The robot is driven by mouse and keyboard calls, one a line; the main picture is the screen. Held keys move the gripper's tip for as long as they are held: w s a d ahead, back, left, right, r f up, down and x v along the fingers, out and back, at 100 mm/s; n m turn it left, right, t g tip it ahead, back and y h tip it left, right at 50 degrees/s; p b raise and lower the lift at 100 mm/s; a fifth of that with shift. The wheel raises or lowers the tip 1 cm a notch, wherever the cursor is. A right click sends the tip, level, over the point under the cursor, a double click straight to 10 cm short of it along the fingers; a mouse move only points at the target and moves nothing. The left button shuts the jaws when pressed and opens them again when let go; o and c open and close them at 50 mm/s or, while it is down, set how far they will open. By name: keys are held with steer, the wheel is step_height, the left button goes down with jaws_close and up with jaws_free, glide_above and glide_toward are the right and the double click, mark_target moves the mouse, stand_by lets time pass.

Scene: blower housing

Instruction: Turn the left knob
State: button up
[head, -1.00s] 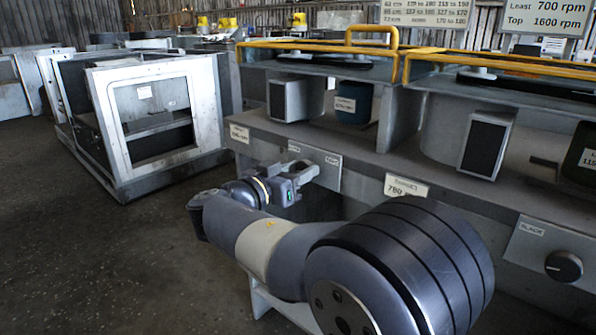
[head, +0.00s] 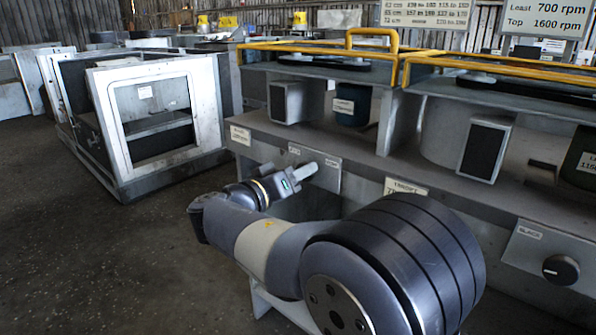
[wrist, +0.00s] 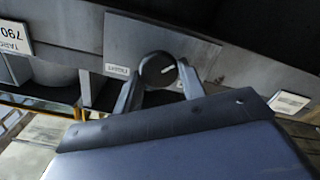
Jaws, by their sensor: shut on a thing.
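The left knob (wrist: 158,70) is round and dark, with a white pointer line aimed right and slightly up in the wrist view. It sits on a grey panel (wrist: 118,38), which also shows in the head view (head: 329,179). My gripper (head: 312,168) is at that panel and hides the knob in the head view. In the wrist view its two fingers stand on either side of the knob, shut on it.
A second dark knob (head: 561,269) is on the right panel. A target placard (head: 405,187) is on the bench front between them, partly covered by my arm. A metal frame housing (head: 150,118) stands at left. The floor at front left is clear.

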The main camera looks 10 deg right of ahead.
steer(key=shift+w+a+f+n+p, duration=0.1)
steer(key=shift+n+p, duration=2.75)
steer(key=shift+n, duration=1.3)
steer(key=shift+f+n+p, duration=0.1)
steer(key=shift+n+p, duration=2.75)
steer(key=shift+n, duration=1.3)
steer(key=shift+f, duration=0.1)
steer(key=o, duration=1)
steer(key=shift+c, duration=0.2)
steer(key=p+v, duration=0.1)
steer(key=v, duration=1)
